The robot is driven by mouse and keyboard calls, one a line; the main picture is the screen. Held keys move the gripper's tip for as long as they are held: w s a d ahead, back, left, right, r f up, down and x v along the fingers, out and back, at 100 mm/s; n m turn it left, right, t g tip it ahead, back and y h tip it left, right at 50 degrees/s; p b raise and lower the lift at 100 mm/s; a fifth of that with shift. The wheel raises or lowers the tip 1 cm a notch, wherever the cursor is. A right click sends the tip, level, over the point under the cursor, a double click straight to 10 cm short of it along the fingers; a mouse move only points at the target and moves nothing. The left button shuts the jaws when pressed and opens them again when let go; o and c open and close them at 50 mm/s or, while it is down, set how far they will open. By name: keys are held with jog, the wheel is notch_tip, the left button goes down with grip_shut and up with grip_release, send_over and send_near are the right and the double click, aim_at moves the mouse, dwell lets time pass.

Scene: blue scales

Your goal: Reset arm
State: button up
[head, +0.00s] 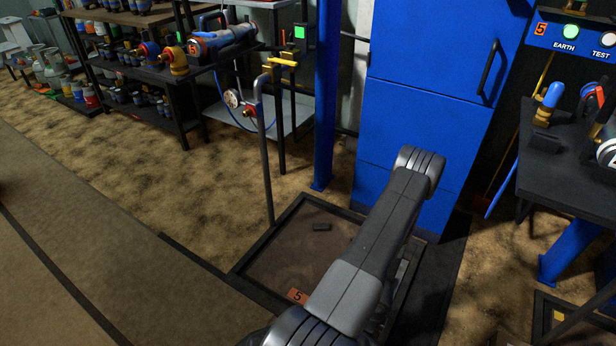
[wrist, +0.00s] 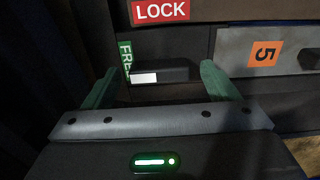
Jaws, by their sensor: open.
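My gripper (wrist: 160,72) shows in the wrist view with its two green fingers spread apart. Between and beyond the fingers is a dark block (wrist: 175,70) with a white patch at its lower left. I cannot tell whether the fingers touch it. A red LOCK label (wrist: 160,11) is above it, and a green FREE label (wrist: 125,57) is at its left. In the head view my arm reaches forward over the framed tray, and my gripper is hidden there.
A blue cabinet (head: 425,110) stands ahead of my arm. A valve post (head: 265,150) and a blue column (head: 325,90) stand to the left. A dark bench (head: 565,180) stands at right.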

jog(key=m+p, duration=0.1)
jog(key=m, duration=0.1)
jog(key=m+p, duration=0.1)
jog(key=shift+a+r+m, duration=0.1)
jog(key=shift+r+m, duration=0.25)
jog(key=shift+m, duration=0.05)
jog(key=m+p, duration=0.2)
jog(key=m, duration=0.1)
jog(key=shift+w+p, duration=0.1)
jog(key=shift+p, duration=0.3)
jog(key=m, duration=0.4)
jog(key=shift+w+f+m, duration=0.1)
jog(key=shift+f+m, duration=0.15)
jog(key=shift+m, duration=0.05)
jog(key=m+p, duration=0.1)
jog(key=m, duration=0.3)
jog(key=shift+w+m, duration=0.15)
jog(key=shift+m, duration=0.15)
jog(key=shift+a, duration=0.1)
